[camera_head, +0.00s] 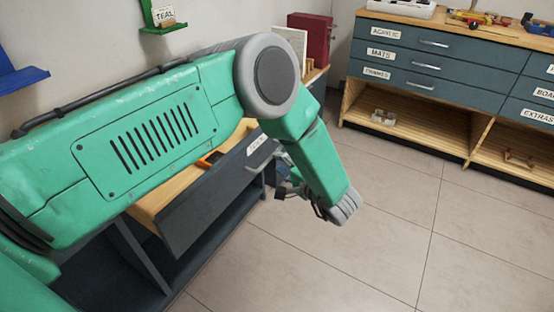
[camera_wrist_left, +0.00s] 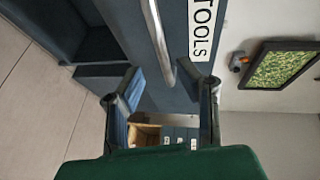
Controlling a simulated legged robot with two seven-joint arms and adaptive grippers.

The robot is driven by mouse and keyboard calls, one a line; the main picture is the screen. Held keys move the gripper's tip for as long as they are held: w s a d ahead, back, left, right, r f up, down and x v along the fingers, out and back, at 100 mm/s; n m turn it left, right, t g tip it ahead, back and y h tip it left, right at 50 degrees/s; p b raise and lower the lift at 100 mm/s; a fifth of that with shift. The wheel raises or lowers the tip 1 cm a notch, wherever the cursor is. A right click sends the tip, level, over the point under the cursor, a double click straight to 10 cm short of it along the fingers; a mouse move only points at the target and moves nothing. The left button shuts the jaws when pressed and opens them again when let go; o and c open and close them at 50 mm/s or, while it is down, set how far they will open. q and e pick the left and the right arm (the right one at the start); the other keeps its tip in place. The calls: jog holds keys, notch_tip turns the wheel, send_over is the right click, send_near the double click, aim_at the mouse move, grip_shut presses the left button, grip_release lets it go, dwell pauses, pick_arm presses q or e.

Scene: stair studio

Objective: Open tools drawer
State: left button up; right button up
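The handle also shows in the head view (camera_head: 262,162). My left gripper (camera_wrist_left: 165,78) is open, its fingers apart on either side of the handle's near end. Whether they touch the handle I cannot tell. In the head view this gripper (camera_head: 285,185) is beside the drawer front, partly hidden by my wrist. My right gripper is not in view.
An orange-and-black item (camera_head: 210,160) lies on the wooden top (camera_head: 150,205). A second drawer cabinet (camera_head: 440,70) with labelled drawers stands at the back right. The tiled floor (camera_head: 370,240) is clear. A framed green picture (camera_wrist_left: 282,70) hangs on the wall.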

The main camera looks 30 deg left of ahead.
pick_arm(q)
jog(key=v, duration=0.9)
jog(key=s+a+f+t+h+p, duration=0.1)
jog(key=s+a+f+h, duration=0.2)
jog(key=f+h, duration=0.25)
jog(key=s+a+f+t+h, duration=0.1)
jog(key=s+a+f+h, duration=0.25)
jog(key=f, duration=0.25)
jog(key=s+a+n+g+h, duration=0.1)
jog(key=s+g, duration=0.2)
jog(key=s, duration=0.6)
jog(key=s+f+n+g+h, duration=0.1)
jog(key=s+g+h, duration=0.1)
jog(key=s, duration=0.6)
jog(key=s+a+n+g+h+p, duration=0.1)
jog(key=s+n+g+h, duration=0.1)
jog(key=s, duration=0.7)
jog(key=shift+s+a+f+g, duration=0.25)
jog(key=shift+s+a+g, duration=0.1)
jog(key=shift+g, duration=0.45)
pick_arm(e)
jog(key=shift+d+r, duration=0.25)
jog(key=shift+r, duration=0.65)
pick_arm(q)
jog(key=shift+w+a+f, duration=0.1)
jog(key=shift+w+a, duration=0.05)
jog(key=shift+a, duration=0.1)
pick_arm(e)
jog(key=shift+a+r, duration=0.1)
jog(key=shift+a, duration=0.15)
